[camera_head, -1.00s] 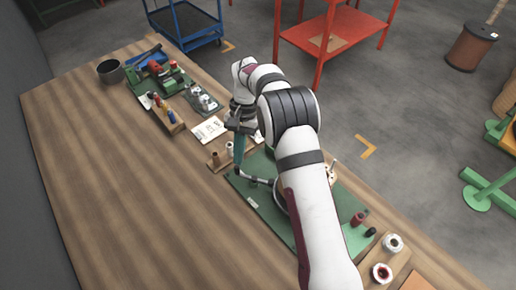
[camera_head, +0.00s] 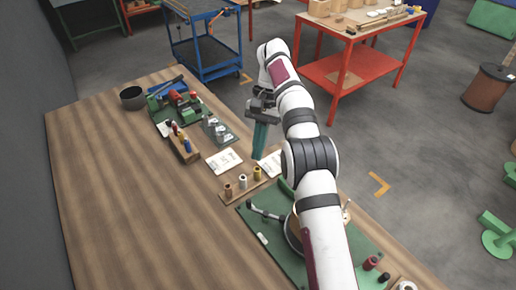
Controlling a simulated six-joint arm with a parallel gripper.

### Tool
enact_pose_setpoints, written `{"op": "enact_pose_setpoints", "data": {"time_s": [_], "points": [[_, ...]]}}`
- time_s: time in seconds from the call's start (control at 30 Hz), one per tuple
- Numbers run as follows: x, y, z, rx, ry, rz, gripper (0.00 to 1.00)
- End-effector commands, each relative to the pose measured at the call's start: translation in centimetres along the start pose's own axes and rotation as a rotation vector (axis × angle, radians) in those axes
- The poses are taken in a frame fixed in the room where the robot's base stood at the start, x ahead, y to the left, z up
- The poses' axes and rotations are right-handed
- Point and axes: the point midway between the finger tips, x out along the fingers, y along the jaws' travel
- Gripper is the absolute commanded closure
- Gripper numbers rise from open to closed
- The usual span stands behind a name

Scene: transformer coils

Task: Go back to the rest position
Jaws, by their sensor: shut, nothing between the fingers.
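My gripper (camera_head: 259,150) hangs from the white arm, its teal fingers pointing down above the table's right side. It is shut and empty. The fingertips show near a small wooden rack (camera_head: 243,188) with several spools and a white paper card (camera_head: 224,161). The arm reaches up over the green mat (camera_head: 261,222) and hides part of it.
The wooden table (camera_head: 130,190) is clear on its left and front. A wooden holder with coloured handles (camera_head: 184,149), a black cup (camera_head: 132,98) and a red-green device (camera_head: 180,103) stand at the back. A blue cart (camera_head: 208,48) and red workbench (camera_head: 352,70) are beyond the table.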

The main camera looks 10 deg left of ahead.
Motion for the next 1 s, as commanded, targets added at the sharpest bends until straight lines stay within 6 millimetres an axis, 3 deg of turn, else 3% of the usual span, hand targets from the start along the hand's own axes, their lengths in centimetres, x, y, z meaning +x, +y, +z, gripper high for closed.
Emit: {"op": "enact_pose_setpoints", "data": {"time_s": [0.27, 0.37, 0.47, 0.53, 0.63, 0.73, 0.8, 0.9, 1.0], "points": [[0.0, 0.0, 0.0, 0.000, -0.001, 0.000, 1.00], [-0.9, 0.6, 0.5, 0.002, 0.006, -0.003, 1.00], [-4.2, 3.5, 3.0, 0.012, 0.038, -0.014, 1.00], [-6.3, 6.9, 6.3, 0.027, 0.074, -0.030, 1.00], [-6.9, 12.0, 12.2, 0.057, 0.132, -0.062, 1.00], [-4.5, 16.4, 18.4, 0.098, 0.189, -0.101, 1.00], [-1.6, 18.7, 22.1, 0.129, 0.227, -0.130, 1.00], [2.6, 20.8, 25.6, 0.167, 0.269, -0.160, 1.00], [5.5, 21.8, 27.3, 0.190, 0.295, -0.178, 1.00]]}}
